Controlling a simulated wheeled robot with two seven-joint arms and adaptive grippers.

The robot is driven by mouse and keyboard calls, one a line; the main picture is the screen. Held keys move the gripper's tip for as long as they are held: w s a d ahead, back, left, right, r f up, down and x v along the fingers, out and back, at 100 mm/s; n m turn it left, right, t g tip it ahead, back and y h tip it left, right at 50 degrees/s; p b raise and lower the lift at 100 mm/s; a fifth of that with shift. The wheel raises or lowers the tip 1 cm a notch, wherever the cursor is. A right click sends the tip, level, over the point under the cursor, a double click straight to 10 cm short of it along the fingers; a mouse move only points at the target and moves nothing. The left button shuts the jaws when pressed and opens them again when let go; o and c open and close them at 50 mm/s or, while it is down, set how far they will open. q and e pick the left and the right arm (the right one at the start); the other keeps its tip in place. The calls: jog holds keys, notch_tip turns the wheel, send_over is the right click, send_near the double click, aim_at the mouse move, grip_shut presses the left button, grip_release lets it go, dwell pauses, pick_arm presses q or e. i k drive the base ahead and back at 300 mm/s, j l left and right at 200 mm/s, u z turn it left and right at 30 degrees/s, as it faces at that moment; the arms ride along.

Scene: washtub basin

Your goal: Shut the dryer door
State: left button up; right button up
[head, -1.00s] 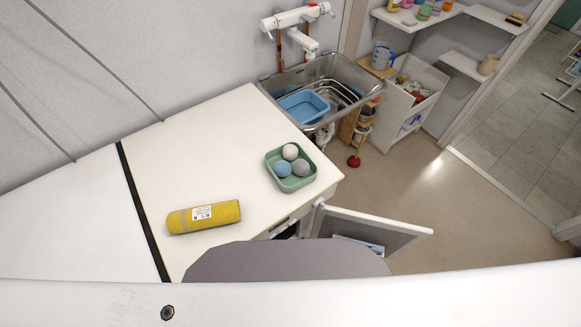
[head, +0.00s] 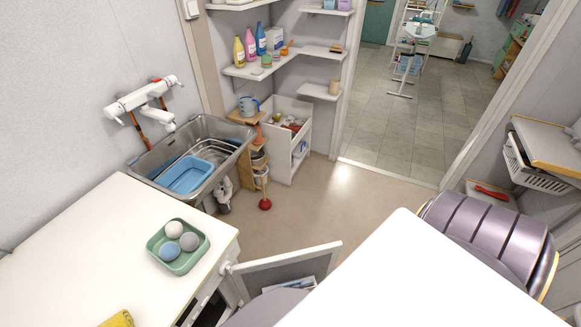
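The dryer door (head: 288,262) stands open, swung out from the front of the white-topped machine (head: 75,245) at lower left. Its upper edge and inner face show, and its lower part is hidden behind grey and white shapes close to the camera. The dark opening (head: 207,312) shows only as a narrow strip at the machine's front. Neither of my grippers is in view, so nothing shows touching the door.
A green tray (head: 177,262) with three balls sits on the machine top, with part of a yellow roll (head: 117,319) nearby. A sink (head: 147,165) with a blue basin (head: 187,174) stands behind.

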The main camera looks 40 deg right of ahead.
aim_at(252, 278)
jog(key=k+l+u, duration=0.1)
jog(key=l+u, duration=0.15)
jog(key=l, duration=0.15)
jog(key=k+l+u, duration=0.1)
jog(key=l+u, duration=0.15)
jog(key=l, duration=0.2)
jog(key=k+l+u, duration=0.25)
jog(key=l+u, duration=0.2)
jog(key=l, duration=0.2)
jog(key=k+l+u, duration=0.2)
jog(key=l, duration=0.15)
jog(key=k+l+u, duration=0.15)
jog(key=l, duration=0.25)
jog(key=k+l+u, duration=0.1)
jog(key=l+u, duration=0.2)
jog(key=l, duration=0.2)
jog(key=k+l+u, duration=0.1)
jog(key=l+u, duration=0.15)
jog(key=l, duration=0.25)
jog(key=l+u, duration=0.2)
jog(key=l, duration=0.15)
jog(key=k+l+u, duration=0.2)
jog(key=l, duration=0.15)
jog(key=l+u, duration=0.2)
jog(key=l, duration=0.2)
jog(key=k+l+u, duration=0.35)
jog(key=l, duration=0.3)
